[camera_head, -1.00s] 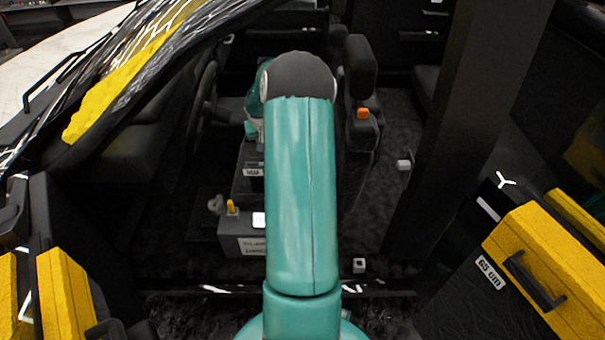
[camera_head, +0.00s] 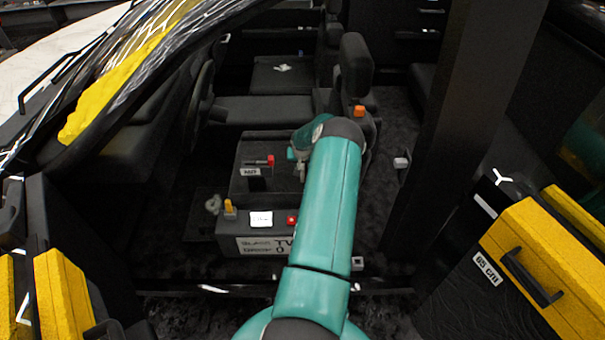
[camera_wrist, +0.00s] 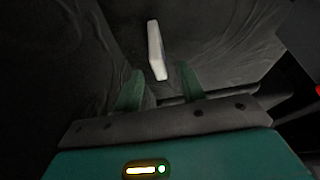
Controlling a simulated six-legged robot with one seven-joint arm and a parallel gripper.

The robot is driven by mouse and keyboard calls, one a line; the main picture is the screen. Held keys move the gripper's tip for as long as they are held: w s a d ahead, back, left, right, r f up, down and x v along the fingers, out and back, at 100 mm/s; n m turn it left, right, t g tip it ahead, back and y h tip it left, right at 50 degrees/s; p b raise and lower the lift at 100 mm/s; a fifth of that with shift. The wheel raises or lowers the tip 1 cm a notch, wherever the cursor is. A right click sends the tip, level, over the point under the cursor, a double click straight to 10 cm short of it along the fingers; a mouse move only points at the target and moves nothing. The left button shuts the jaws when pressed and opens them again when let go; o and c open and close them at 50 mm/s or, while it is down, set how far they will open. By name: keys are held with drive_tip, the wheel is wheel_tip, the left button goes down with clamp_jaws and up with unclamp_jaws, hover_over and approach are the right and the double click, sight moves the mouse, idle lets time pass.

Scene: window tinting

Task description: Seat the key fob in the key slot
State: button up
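A dark slot with a "KEY"-like label (camera_head: 249,172) and a red piece beside it (camera_head: 271,160) is on the black centre console (camera_head: 285,182). My gripper (camera_head: 299,172) is low over the console, right of that label, its fingers small and partly hidden by my arm. In the wrist view my gripper (camera_wrist: 160,70) has its two green fingers apart. A slim pale block (camera_wrist: 156,50) shows between and beyond the fingertips, touching neither as far as I can see. It may be the key fob; I cannot tell for sure.
A box with a lit white panel (camera_head: 261,218), a yellow knob (camera_head: 229,207) and a red button (camera_head: 292,220) stands in front. The seat with an orange buckle (camera_head: 359,111) is behind right. A dark pillar (camera_head: 455,130) and yellow case (camera_head: 545,260) flank the right.

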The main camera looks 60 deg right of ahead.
drive_tip(key=shift+x, duration=2.85)
drive_tip(key=shift+s+a, duration=0.1)
clamp_jaws()
